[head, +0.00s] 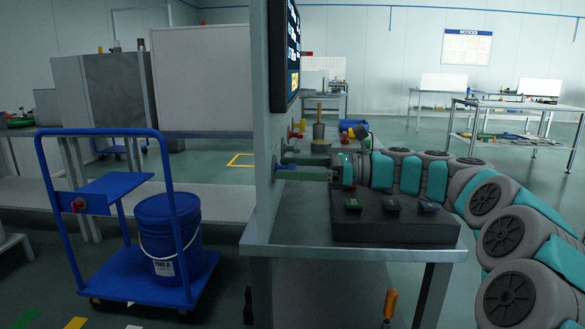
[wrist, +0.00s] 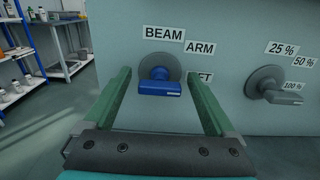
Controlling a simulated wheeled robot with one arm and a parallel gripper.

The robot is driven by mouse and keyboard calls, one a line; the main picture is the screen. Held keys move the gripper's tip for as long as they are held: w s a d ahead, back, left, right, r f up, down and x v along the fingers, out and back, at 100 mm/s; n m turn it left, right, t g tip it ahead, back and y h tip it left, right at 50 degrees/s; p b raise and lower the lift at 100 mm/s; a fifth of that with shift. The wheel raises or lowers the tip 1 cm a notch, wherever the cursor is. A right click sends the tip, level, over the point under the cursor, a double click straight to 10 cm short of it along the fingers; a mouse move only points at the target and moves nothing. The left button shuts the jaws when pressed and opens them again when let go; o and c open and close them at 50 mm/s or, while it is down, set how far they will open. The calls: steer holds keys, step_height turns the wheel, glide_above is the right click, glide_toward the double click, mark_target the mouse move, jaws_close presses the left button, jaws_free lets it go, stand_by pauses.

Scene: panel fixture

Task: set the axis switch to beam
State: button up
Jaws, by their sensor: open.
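The axis switch (wrist: 160,88) is a blue handle on a round grey disc on the panel (wrist: 225,50). In the wrist view it lies roughly level, below the BEAM label (wrist: 163,33) and ARM label (wrist: 200,48). A third label (wrist: 206,77), ending in "FT", is partly hidden by my right finger. Which label the handle points to is unclear. My gripper (wrist: 157,76) is open, its green fingers on either side of the handle with gaps visible. In the head view my gripper (head: 284,167) reaches the panel edge-on, and the switch is mostly hidden.
A grey knob (wrist: 270,84) with percentage labels sits right of the switch. In the head view, a dark block (head: 395,225) with several small coloured parts lies on the bench (head: 285,240) under my arm. A blue cart (head: 150,275) carrying a bucket (head: 168,235) stands left.

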steer(key=shift+c, duration=0.2)
steer(key=c, duration=1.3)
